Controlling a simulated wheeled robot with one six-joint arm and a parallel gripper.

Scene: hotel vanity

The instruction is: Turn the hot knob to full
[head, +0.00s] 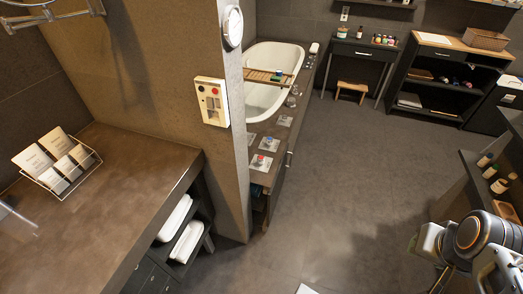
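Beside the bathtub (262,101), two small knobs stand on pale square plates on the dark deck. Part of my arm shows at the bottom right, far from the knobs. My gripper's fingers cannot be made out in this view.
A wall partition (222,70) with a control panel (211,101) stands left of the deck. A vanity counter (105,200) holds a wire rack of packets (57,160). The floor (345,175) right of the deck is open. Dark shelving (432,80) stands behind.

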